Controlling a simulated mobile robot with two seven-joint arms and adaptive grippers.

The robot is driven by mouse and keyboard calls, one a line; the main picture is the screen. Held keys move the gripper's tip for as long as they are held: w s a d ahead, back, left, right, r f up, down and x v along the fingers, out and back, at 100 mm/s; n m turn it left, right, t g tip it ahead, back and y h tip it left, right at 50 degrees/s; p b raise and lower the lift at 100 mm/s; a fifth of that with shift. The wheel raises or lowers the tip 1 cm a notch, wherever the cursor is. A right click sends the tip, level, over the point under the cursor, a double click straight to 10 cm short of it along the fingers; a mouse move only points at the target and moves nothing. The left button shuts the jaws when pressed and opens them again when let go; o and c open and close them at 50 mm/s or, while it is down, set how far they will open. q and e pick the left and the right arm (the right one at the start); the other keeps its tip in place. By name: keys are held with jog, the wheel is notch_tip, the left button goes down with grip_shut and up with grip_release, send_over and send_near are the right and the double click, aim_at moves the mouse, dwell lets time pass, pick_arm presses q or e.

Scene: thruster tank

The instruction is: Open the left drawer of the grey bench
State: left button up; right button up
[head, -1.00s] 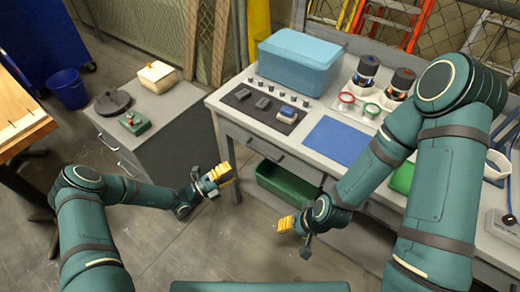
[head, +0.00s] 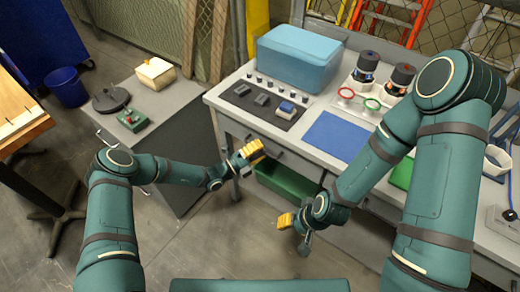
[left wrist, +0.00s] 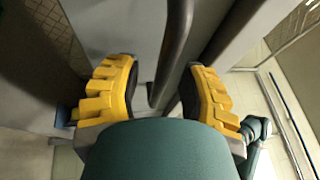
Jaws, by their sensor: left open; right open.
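The grey bench (head: 330,112) stands right of centre in the head view. Its left drawer (head: 300,164) looks shut, with a dark bar handle (head: 276,152) on its front. My left gripper (head: 250,151) is at this handle and partly covers it. In the left wrist view the handle (left wrist: 174,50) runs between the two open yellow fingers (left wrist: 163,72), apart from both as seen there. The grey drawer front lies behind it. My right gripper (head: 284,220) is open and empty, low in front of the bench and away from the drawer.
A green bin (head: 285,182) sits under the bench. A blue box (head: 297,58), a dark mat with small parts and a blue mat (head: 336,136) lie on top. A grey cabinet (head: 175,130) stands left, with free floor between it and the bench.

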pick_arm(q)
grip_shut()
